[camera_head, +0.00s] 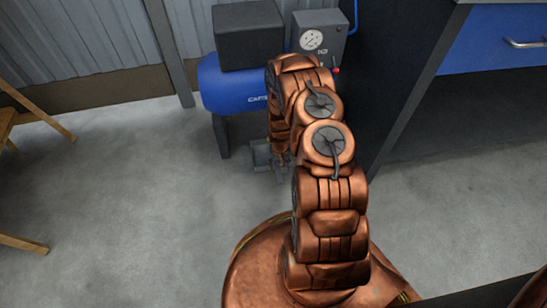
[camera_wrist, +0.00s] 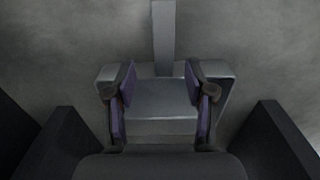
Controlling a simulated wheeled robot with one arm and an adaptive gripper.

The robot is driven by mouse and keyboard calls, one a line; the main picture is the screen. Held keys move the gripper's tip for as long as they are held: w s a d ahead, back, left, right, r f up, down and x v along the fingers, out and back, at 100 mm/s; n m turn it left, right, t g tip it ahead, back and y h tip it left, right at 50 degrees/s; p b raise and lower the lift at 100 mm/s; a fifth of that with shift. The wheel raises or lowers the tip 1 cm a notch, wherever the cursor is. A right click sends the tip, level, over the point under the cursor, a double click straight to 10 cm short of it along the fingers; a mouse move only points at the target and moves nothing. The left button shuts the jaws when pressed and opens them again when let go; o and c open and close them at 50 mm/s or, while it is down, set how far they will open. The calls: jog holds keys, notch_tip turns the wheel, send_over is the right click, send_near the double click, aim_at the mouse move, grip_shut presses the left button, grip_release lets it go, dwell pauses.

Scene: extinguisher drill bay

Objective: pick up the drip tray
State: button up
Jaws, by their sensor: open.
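The drip tray is a small grey metal piece on the floor below the blue compressor. In the wrist view the drip tray (camera_wrist: 162,112) lies in the middle, between and beneath my fingers. In the head view part of the drip tray (camera_head: 261,154) shows left of my arm, and the arm hides the rest. My gripper (camera_wrist: 160,92) is open, with purple-padded fingers on the left and right over the tray. I cannot tell whether the pads touch it. A grey bar (camera_wrist: 164,35) extends from the tray's far side to the top of the wrist view.
The blue compressor (camera_head: 226,84) with a gauge box (camera_head: 319,38) stands close behind my arm. A dark cabinet side (camera_head: 385,90) rises close on the right. A wooden stool (camera_head: 22,110) stands at the far left. The concrete floor (camera_head: 130,190) between is clear.

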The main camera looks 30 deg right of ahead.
aim_at(278, 169)
jog(key=shift+w+a+f+b, duration=0.15)
jog(key=shift+f+b, duration=0.7)
jog(key=shift+f, duration=0.5)
jog(key=shift+w+f+b, duration=0.1)
jog(key=shift+f+b, duration=0.7)
jog(key=shift+f, duration=0.55)
grip_shut()
